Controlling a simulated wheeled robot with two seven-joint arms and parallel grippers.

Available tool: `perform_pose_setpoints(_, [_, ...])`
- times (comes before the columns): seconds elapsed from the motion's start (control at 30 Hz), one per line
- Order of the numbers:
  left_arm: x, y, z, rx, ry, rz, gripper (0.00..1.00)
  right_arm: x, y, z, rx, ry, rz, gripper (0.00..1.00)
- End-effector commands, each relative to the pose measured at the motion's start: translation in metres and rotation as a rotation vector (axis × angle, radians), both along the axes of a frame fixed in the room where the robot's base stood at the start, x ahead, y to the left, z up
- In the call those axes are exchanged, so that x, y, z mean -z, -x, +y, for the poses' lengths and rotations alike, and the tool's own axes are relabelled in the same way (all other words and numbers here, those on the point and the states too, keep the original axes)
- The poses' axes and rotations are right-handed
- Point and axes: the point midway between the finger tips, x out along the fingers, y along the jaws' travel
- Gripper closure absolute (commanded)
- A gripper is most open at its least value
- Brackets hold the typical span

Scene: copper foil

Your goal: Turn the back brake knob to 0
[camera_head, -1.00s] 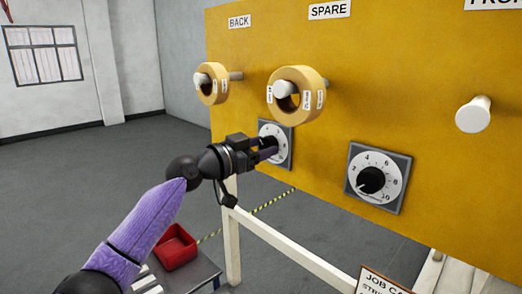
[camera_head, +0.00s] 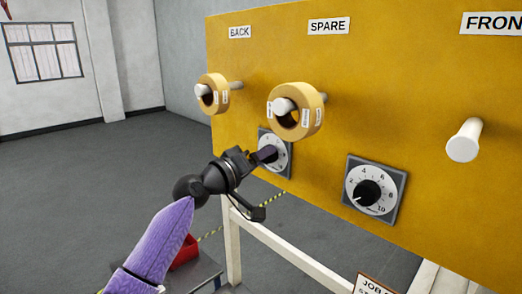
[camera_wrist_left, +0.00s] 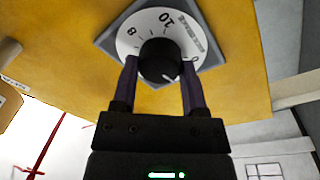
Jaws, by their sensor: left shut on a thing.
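The back brake knob (camera_wrist_left: 160,58) is black and round, on a white numbered dial (camera_wrist_left: 130,45) with a grey square plate. In the left wrist view, 8 and 10 can be read above it, and a white pointer mark shows on the knob's lower right. In the head view this dial (camera_head: 282,160) is at the left of the yellow panel, with its knob mostly hidden by my fingers. My left gripper (camera_head: 262,154) is shut on the knob, one finger on each side; it fills the lower left wrist view (camera_wrist_left: 160,85). My right gripper is out of view.
A second dial with a black knob (camera_head: 367,193) sits to the right on the yellow panel (camera_head: 400,80). Tape rolls hang on the BACK peg (camera_head: 213,93) and the spare peg (camera_head: 308,110), above the gripper. A bare white peg (camera_head: 464,140) juts out at the right. A red bin (camera_head: 185,252) stands below.

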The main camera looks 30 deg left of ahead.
Motion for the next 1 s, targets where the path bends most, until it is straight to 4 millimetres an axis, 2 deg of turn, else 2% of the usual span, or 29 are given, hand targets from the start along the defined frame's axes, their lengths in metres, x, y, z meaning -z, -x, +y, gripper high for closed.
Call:
perform_pose_setpoints(0.1, [-0.004, 0.0, 0.0, -0.001, 0.102, 0.033, 1.0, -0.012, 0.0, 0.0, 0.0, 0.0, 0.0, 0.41])
perform_pose_setpoints(0.5, [-0.003, 0.0, 0.0, -0.002, 0.407, 0.137, 1.0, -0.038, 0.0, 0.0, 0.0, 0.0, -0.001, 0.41])
perform_pose_setpoints(1.0, [-0.001, 0.0, 0.0, -0.002, 0.573, 0.195, 1.0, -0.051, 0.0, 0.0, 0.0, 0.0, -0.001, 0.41])
